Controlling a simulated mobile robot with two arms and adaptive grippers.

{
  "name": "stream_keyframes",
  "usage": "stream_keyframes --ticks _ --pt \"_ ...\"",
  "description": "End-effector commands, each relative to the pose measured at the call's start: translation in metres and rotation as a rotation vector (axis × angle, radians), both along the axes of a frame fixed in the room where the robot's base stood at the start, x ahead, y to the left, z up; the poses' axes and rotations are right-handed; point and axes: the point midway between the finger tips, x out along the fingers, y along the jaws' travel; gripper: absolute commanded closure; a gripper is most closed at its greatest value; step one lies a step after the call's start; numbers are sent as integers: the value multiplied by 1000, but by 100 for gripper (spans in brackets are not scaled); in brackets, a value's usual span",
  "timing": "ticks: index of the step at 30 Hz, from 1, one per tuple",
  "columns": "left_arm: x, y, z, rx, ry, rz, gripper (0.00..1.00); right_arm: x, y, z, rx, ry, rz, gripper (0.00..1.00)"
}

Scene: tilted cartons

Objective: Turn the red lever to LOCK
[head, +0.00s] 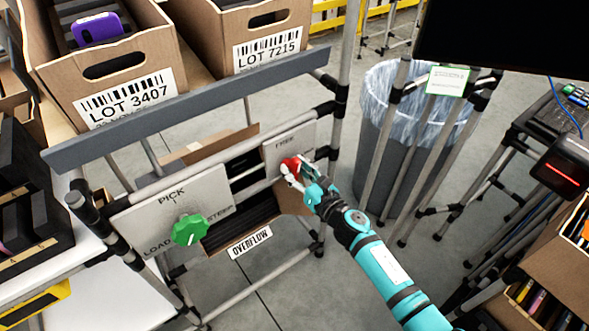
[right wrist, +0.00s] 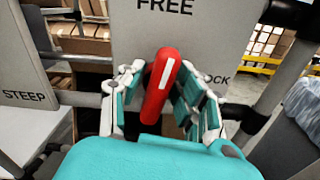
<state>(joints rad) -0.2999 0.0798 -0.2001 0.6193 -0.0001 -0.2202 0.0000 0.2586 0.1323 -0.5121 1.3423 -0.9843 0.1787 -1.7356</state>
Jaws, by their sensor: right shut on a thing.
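The red lever (right wrist: 164,80) stands on a grey panel (right wrist: 205,35) in the right wrist view. It has a white stripe near its top end. That end points up, tilted a little to the right, between the word FREE above and the word LOCK at the right. My right gripper (right wrist: 158,85) has its fingers on both sides of the lever and is shut on it. In the head view my right gripper (head: 298,172) covers much of the red lever (head: 290,163). The left gripper is not in view.
A green knob (head: 190,230) sits on a second panel (head: 150,212) marked PICK, left of the lever. Cartons (head: 150,55) stand on the tilted shelf above, behind a grey rail (head: 200,105). A lined bin (head: 385,145) stands behind my right arm.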

Motion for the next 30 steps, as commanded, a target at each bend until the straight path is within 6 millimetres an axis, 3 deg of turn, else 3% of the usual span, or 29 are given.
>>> stream_keyframes --ticks 30 --pt "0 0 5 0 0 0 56 4 -6 -6 773 566 -1 99"
